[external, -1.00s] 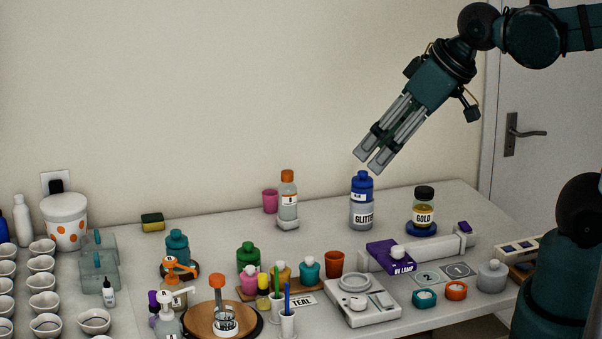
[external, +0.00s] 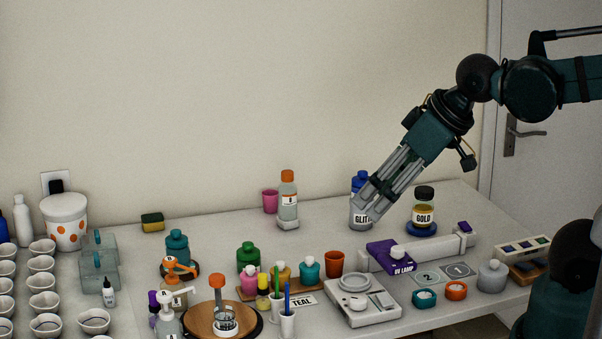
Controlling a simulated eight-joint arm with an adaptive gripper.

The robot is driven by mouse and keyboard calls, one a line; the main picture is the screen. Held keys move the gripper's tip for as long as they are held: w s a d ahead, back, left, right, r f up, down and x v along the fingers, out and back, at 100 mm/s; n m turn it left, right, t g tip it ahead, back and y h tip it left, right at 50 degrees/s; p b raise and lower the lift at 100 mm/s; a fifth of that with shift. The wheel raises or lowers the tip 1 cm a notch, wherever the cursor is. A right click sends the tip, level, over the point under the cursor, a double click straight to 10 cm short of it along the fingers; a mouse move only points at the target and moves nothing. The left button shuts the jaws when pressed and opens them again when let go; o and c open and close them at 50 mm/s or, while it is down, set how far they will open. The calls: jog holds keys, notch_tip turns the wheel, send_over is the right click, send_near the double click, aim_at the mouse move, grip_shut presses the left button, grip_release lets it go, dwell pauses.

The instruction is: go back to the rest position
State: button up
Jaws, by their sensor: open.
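My gripper (external: 364,209) is at the right, pointing down and to the left, open and with nothing between its fingers. In the picture its fingertips cover part of the glitter bottle (external: 361,183), a grey bottle with a blue cap. I cannot tell from this one view whether the fingers touch the bottle or are in front of it. The bottle stands upright on the back right of the table.
A gold jar (external: 424,207) on a blue base stands just right of my gripper. A purple UV lamp (external: 391,257) and a scale (external: 362,302) lie in front. Several cups (external: 42,285) fill the left. The table's back middle is fairly clear.

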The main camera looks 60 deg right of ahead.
jog(key=shift+f+b, duration=1.85)
jog(key=shift+f, duration=0.5)
